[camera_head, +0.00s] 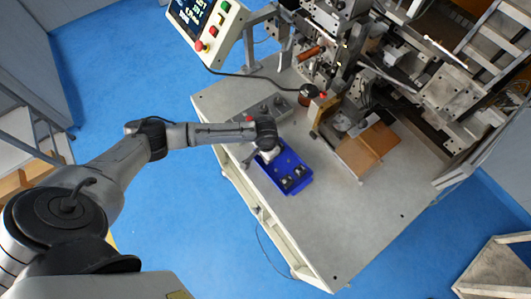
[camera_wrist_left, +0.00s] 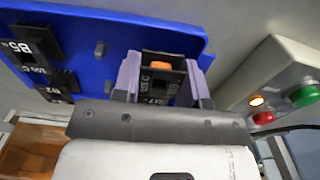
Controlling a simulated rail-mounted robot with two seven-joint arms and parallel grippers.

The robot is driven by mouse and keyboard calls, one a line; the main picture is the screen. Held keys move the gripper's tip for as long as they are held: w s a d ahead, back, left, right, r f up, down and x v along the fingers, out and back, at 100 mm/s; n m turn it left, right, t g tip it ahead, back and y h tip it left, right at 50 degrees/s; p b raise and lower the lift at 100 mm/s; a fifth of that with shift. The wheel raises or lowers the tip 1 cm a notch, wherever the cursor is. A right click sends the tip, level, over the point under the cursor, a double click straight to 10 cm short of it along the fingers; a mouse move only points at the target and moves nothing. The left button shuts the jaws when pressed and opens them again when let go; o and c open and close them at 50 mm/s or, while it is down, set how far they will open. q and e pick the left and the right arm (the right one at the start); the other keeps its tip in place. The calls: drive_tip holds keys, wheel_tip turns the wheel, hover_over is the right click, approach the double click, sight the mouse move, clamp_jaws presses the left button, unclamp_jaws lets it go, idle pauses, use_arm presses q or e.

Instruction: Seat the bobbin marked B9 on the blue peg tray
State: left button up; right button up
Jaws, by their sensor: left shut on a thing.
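The blue peg tray (camera_head: 289,160) lies on the table near its left edge in the head view, and it fills the upper left of the left wrist view (camera_wrist_left: 112,32). My left gripper (camera_head: 268,154) is over the tray's far left end. In the left wrist view my left gripper (camera_wrist_left: 160,82) is shut on a black bobbin (camera_wrist_left: 160,88) with an orange winding. Its white marking is partly covered, and I cannot read it as B9. I cannot tell whether this bobbin touches the tray. My right gripper is not in view.
Two dark bobbins (camera_head: 292,180) stand at the tray's near end; a label in the wrist view looks like B5 (camera_wrist_left: 36,42). The winder machine (camera_head: 345,60) stands behind. The table's front right is clear.

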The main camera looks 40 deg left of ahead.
use_arm(q)
drive_tip(key=shift+f, duration=0.65)
drive_tip(key=o, duration=1)
drive_tip(key=shift+o, duration=0.2)
wheel_tip(320, 180, up, 14)
drive_tip(key=shift+f, duration=0.1)
